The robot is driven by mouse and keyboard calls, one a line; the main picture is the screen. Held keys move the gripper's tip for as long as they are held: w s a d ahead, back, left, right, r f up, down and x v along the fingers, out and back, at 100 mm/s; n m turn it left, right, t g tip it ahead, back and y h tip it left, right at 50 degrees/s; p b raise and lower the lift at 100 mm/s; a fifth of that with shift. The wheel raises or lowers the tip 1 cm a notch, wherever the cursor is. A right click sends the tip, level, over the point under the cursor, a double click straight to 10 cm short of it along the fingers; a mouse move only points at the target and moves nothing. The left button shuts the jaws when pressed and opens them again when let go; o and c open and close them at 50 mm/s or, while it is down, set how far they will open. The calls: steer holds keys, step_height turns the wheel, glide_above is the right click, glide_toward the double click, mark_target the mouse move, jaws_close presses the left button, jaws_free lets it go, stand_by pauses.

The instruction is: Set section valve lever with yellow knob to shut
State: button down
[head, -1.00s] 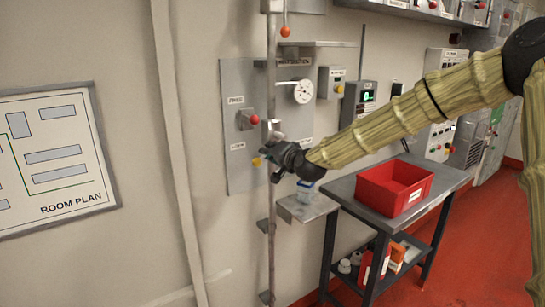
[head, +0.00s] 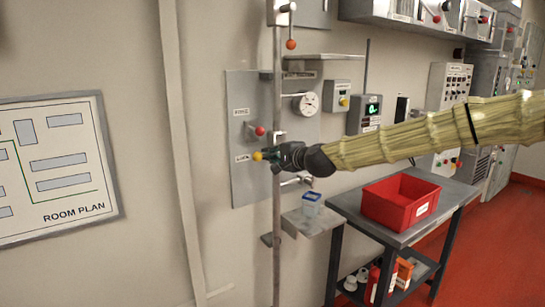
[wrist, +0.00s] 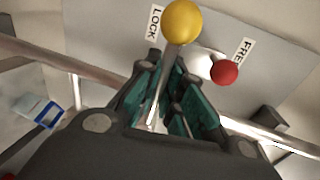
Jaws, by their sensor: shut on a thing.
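The section valve lever ends in a yellow knob (head: 257,156), low on a grey wall panel (head: 246,92). In the wrist view the yellow knob (wrist: 181,21) sits just beyond my fingertips, and its pale rod (wrist: 157,103) runs back between the teal fingers. My gripper (head: 271,155) reaches in from the right and is shut on this lever, just behind the knob. It also shows in the wrist view (wrist: 172,78). The lever's pivot is hidden behind my fingers in the head view. I cannot read the labels beside it there.
A red-knobbed lever (head: 259,131) is just above, close to my fingers. A vertical pipe (head: 277,225) passes in front of the panel. A small shelf (head: 313,222) holds a blue-white tub (head: 311,204). A red bin (head: 399,201) stands on a bench at right.

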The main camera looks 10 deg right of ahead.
stand_by(0.3)
steer(key=c, duration=1.6)
jaws_free()
steer(key=shift+d, duration=0.1)
steer(key=shift+o, duration=0.2)
steer(key=v, duration=1.2)
